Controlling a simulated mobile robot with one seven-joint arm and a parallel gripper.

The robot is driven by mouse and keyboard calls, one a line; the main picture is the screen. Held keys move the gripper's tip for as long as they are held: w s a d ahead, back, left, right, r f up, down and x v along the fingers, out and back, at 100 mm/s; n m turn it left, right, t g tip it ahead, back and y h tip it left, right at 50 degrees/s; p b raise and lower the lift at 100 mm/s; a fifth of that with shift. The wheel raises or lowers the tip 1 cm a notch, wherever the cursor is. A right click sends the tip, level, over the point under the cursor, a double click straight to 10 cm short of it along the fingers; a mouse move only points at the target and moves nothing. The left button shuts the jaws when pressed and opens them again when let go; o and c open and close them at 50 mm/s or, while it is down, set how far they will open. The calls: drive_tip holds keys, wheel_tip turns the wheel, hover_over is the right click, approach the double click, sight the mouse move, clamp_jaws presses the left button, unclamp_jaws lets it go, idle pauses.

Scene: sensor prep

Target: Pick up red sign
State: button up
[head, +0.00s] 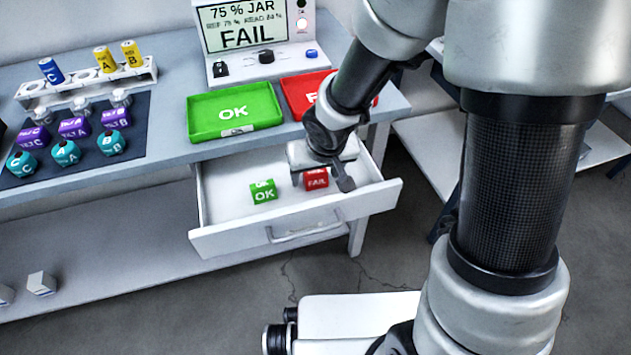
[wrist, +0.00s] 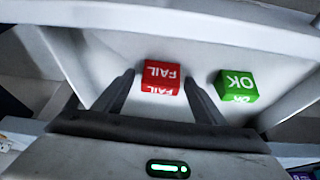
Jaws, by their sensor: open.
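The red sign (head: 316,179) is a small block marked FAIL. It sits in the open drawer (head: 222,224), to the right of a green OK sign (head: 263,191). In the wrist view the red sign (wrist: 161,77) lies between the tips of my two fingers, with the green sign (wrist: 237,86) outside them to the right. My gripper (wrist: 160,85) is open and empty, with a gap on each side of the red sign. In the head view my gripper (head: 325,180) is low in the drawer, partly covering the red sign.
A green OK tray (head: 205,105) and a red FAIL tray (head: 300,85) lie on the table above the drawer. A display reading FAIL (head: 240,25) stands behind. A rack (head: 90,85) and several labelled jars are at left. Drawer walls surround the signs.

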drive_tip(key=c, duration=1.1)
